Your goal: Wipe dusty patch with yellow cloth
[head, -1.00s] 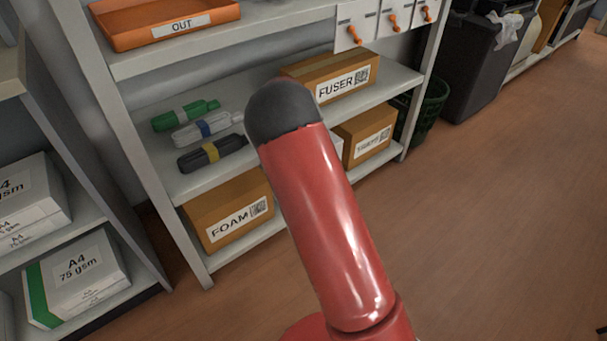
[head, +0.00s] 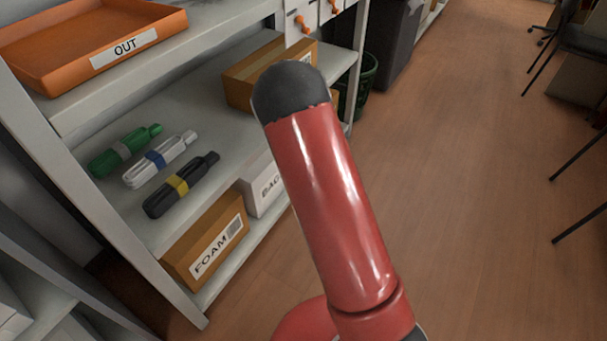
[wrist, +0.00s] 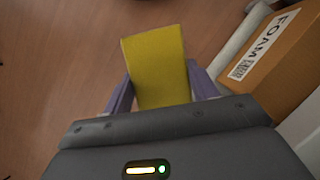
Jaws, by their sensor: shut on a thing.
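In the wrist view, a folded yellow cloth (wrist: 155,66) stands out between the two purple fingers of my gripper (wrist: 160,88). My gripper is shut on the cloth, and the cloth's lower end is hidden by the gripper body. Brown floor shows behind the cloth. In the head view my red arm covers the middle, and neither gripper nor cloth shows there. I see no dusty patch that I can make out in either view.
Above is an orange OUT tray (head: 90,40); below is a FOAM box (head: 208,240), close to my gripper in the wrist view (wrist: 275,60).

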